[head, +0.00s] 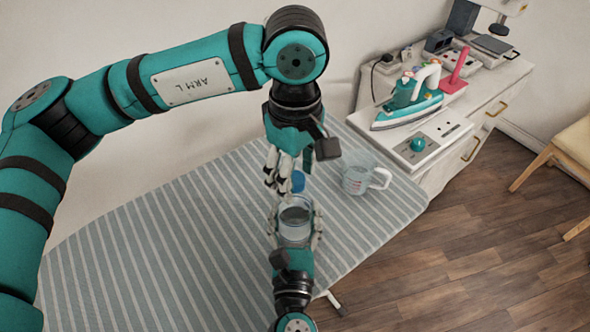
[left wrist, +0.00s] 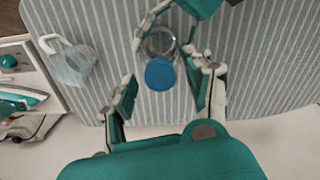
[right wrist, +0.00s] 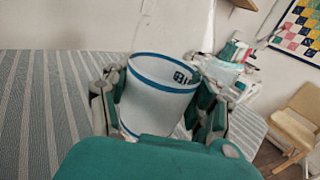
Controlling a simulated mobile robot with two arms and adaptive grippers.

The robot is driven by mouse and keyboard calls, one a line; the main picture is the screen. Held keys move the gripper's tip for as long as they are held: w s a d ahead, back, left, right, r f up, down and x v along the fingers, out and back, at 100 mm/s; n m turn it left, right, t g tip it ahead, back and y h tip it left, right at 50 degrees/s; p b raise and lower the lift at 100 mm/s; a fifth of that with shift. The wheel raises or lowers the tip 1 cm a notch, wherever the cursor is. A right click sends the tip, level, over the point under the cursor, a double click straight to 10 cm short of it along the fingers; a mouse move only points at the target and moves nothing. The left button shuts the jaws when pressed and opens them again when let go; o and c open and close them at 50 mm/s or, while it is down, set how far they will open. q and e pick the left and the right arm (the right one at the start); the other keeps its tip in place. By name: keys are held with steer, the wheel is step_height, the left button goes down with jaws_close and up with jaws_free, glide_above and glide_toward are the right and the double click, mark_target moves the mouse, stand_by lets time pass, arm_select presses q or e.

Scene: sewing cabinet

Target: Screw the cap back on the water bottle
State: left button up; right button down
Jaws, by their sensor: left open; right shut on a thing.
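The water bottle (head: 295,228) stands uncapped on the striped ironing board, its round mouth facing up. It shows with blue bands in the right wrist view (right wrist: 158,95). My right gripper (head: 296,240) is shut around its body from the front. The blue cap (head: 299,181) is just beyond the bottle in the head view. In the left wrist view the cap (left wrist: 160,73) overlaps the bottle's rim (left wrist: 160,42). My left gripper (head: 279,178) points down beside the cap, open. Its fingers lie either side of the cap in its wrist view; I cannot tell whether they touch it.
A clear measuring jug (head: 357,180) stands on the ironing board (head: 150,250) right of the cap. Beyond it, a white cabinet carries a teal iron (head: 408,105) and other tools. The board's left part is clear. A wooden chair (head: 565,150) stands at far right.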

arm_select(q)
steer(key=shift+r, duration=2.25)
steer(key=shift+c, duration=0.3)
steer(key=n, duration=0.1)
steer(key=r+n, duration=0.1)
steer(key=n, duration=0.3)
steer(key=shift+r, duration=0.4)
steer(key=n, duration=0.2)
steer(key=r+n, duration=0.1)
steer(key=n, duration=0.3)
steer(key=shift+r, duration=0.35)
steer(key=shift+f, duration=0.1)
steer(key=shift+f, duration=3.95)
steer(key=shift+c, duration=0.3)
